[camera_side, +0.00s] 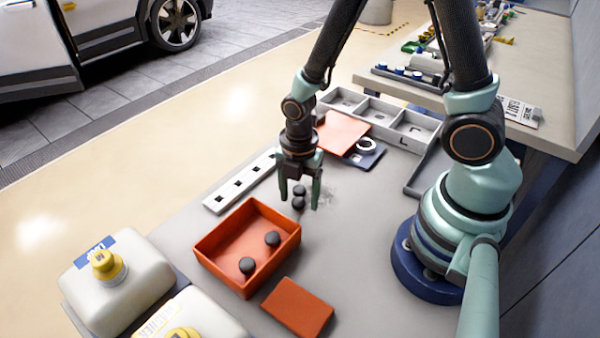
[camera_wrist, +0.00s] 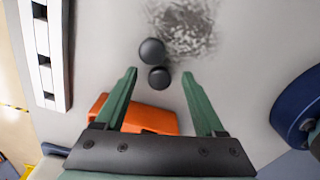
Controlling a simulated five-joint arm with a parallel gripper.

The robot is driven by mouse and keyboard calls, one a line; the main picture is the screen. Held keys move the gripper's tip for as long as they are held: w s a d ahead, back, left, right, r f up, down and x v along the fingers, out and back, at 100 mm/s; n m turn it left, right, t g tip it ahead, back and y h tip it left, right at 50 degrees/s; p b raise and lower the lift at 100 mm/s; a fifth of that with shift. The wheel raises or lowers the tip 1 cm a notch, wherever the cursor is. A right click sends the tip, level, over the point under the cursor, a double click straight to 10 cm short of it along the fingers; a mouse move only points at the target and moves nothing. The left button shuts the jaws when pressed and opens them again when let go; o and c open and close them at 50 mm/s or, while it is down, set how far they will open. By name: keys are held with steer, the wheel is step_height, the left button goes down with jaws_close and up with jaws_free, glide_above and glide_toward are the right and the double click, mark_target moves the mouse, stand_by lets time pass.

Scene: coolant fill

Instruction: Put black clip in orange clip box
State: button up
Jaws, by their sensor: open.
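Two round black clips lie close together on the grey table, the farther one (camera_side: 299,190) and the nearer one (camera_side: 298,203). The wrist view shows them too, the farther (camera_wrist: 152,51) and the nearer (camera_wrist: 159,77). My gripper (camera_side: 299,206) is open and empty, pointing down over them. In the wrist view, its green fingertips (camera_wrist: 160,73) stand either side of the nearer clip, apart from it. The orange clip box (camera_side: 207,246) is open-topped, in front and left of my gripper. Two black clips (camera_side: 272,239) (camera_side: 247,265) lie inside it.
A flat orange slab (camera_side: 298,307) lies right of the box. White jugs (camera_side: 120,285) stand at front left. A white slotted strip (camera_side: 240,184), a grey tray (camera_side: 415,128) and another orange panel (camera_side: 342,132) lie behind. A grey scuff (camera_wrist: 183,30) marks the table beyond the clips.

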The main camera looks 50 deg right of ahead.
jaws_close()
stand_by(0.5)
